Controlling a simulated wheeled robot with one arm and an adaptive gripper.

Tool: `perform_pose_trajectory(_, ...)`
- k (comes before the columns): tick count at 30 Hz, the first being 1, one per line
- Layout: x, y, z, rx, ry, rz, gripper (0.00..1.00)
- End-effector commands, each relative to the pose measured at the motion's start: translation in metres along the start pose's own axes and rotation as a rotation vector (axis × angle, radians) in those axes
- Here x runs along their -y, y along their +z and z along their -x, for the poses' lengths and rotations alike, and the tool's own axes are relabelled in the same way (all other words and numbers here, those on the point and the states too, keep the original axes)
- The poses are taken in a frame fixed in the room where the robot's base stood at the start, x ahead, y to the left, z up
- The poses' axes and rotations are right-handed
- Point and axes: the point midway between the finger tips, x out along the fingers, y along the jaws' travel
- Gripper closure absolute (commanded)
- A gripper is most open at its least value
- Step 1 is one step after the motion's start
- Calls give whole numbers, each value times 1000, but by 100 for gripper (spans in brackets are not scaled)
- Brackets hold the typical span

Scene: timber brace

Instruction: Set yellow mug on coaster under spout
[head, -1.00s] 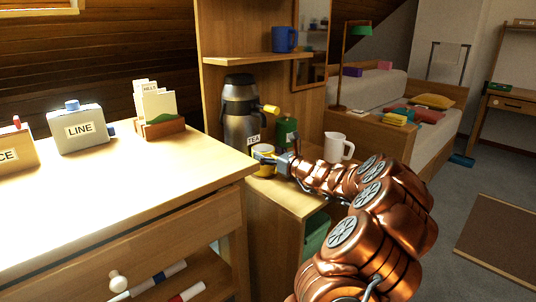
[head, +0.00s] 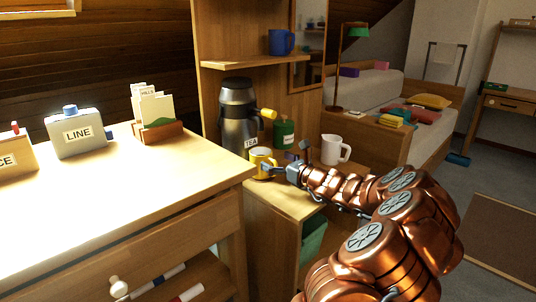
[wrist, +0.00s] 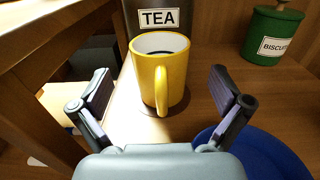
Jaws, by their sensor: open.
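The yellow mug (head: 261,163) stands upright on the wooden counter, in front of the dark flask (head: 240,118) labelled TEA. In the wrist view the mug (wrist: 163,78) is just beyond my fingertips, its handle facing me. My gripper (head: 279,163) is open, with fingers spread apart to either side of the mug's line. In the wrist view my gripper (wrist: 159,82) shows clear gaps between both fingers and the mug. The flask has a yellow part (head: 267,113) sticking out at its upper right. I cannot make out a coaster under the mug.
A blue round flat thing (wrist: 262,155) lies at lower right in the wrist view. A green BISCUITS canister (head: 284,134) and a white pitcher (head: 334,150) stand to the right. A wooden cabinet (head: 120,200) rises on the left.

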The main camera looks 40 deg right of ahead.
Motion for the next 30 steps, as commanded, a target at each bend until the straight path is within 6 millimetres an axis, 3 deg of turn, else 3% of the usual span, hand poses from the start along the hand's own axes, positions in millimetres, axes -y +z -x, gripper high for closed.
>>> perform_pose_trajectory(6,2,3,35,0,-3,-2,0)
perform_pose_trajectory(13,1,1,60,1,-1,-2,0)
perform_pose_trajectory(30,0,0,69,1,1,0,0)
